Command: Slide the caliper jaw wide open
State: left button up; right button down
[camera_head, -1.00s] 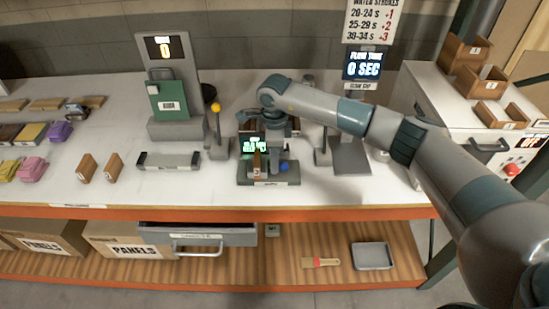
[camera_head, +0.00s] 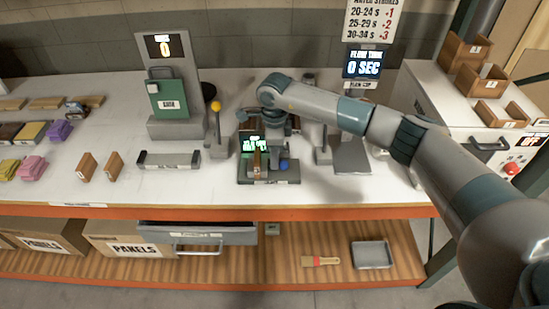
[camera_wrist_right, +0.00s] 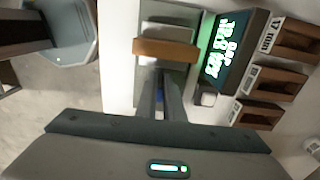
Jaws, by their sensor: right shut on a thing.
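The caliper stand (camera_head: 288,181) sits near the front edge of the white bench, with a green-lit display (camera_head: 251,144) behind it. A brown panel (camera_head: 257,163) stands upright in it, left of a blue knob (camera_head: 284,163). My right gripper (camera_head: 277,150) reaches down onto the stand from above. In the wrist view its two fingers (camera_wrist_right: 170,97) are close together with a bit of blue between them, beside the brown panel (camera_wrist_right: 165,51) and the display (camera_wrist_right: 232,47). They are shut on the knob, mostly hidden. The left gripper is out of view.
A lever with a yellow ball (camera_head: 216,106) stands just left of the caliper. A grey stand (camera_head: 323,155) is close on the right. A drawer (camera_head: 205,236) sticks out below the bench.

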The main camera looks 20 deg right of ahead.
dwell(0.8)
jog(key=shift+d, duration=0.35)
jog(key=d+b, duration=0.1)
jog(key=s+d, duration=0.1)
jog(key=d, duration=0.1)
jog(key=shift+d+b, duration=0.1)
jog(key=shift+b, duration=0.3)
jog(key=c, duration=1.9)
grip_release()
jog(key=shift+o, duration=0.2)
jog(key=shift+d, duration=0.1)
jog(key=shift+r, duration=0.15)
